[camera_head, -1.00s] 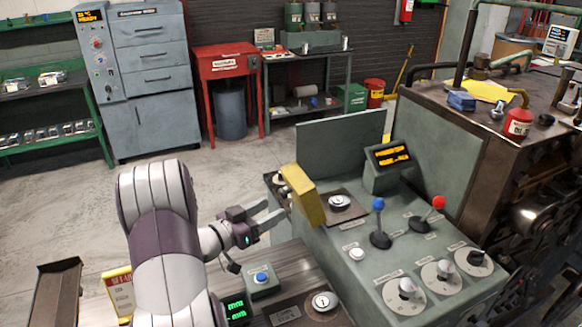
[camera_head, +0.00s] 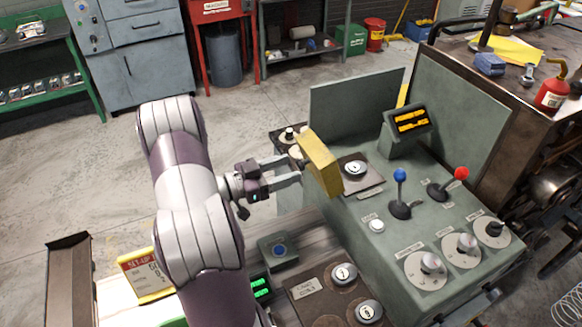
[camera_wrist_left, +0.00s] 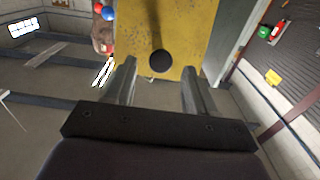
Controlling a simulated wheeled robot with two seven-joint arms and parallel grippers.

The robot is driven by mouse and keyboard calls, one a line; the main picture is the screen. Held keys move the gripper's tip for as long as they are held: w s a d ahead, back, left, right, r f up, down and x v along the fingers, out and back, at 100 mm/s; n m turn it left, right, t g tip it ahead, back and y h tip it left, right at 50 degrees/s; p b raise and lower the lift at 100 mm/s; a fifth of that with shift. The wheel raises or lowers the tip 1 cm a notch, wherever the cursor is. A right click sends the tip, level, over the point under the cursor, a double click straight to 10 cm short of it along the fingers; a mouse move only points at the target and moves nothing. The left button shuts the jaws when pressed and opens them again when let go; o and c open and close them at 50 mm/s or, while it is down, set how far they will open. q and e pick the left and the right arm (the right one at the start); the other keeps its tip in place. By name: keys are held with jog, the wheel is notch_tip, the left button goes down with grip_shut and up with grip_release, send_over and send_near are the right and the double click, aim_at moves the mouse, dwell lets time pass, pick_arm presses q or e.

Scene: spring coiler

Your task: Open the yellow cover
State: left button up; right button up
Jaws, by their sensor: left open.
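The yellow cover (camera_head: 322,165) stands raised and tilted at the left edge of the grey-green machine console, beside a round button on a dark plate (camera_head: 355,168). In the left wrist view the cover's worn yellow face (camera_wrist_left: 190,30) fills the top middle, with a round black knob (camera_wrist_left: 160,61) on it. My left gripper (camera_head: 299,170) is open at the cover's left side. In the wrist view its two fingers (camera_wrist_left: 158,80) stand apart on either side of the knob. I cannot tell whether the fingertips touch the cover. My right gripper is out of view.
On the console stand a blue-knobbed lever (camera_head: 400,190), a red-knobbed lever (camera_head: 450,185), several dials and a small display (camera_head: 411,121). A box with a blue button (camera_head: 279,249) and a yellow sign (camera_head: 147,275) are near my left arm. Open floor lies behind it.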

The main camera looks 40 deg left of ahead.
aim_at(310, 150)
pick_arm(q)
jog(key=shift+x, duration=0.9)
jog(key=shift+w, duration=0.1)
jog(key=c, duration=0.8)
grip_shut()
jog(key=w+r+g+p, duration=0.1)
jog(key=p, duration=0.2)
jog(key=w+d+r+g+y+p, duration=0.1)
jog(key=r+p, duration=0.1)
jog(key=p, duration=0.1)
jog(key=w+r+g+p, duration=0.1)
jog(key=p, duration=0.2)
jog(key=shift+d+r, duration=0.2)
jog(key=shift+d, duration=0.15)
jog(key=shift+w+d+f+g+y+p, duration=0.15)
jog(key=shift+w+g+y+p, duration=0.15)
jog(key=shift+g+y, duration=0.15)
jog(key=shift+f, duration=0.1)
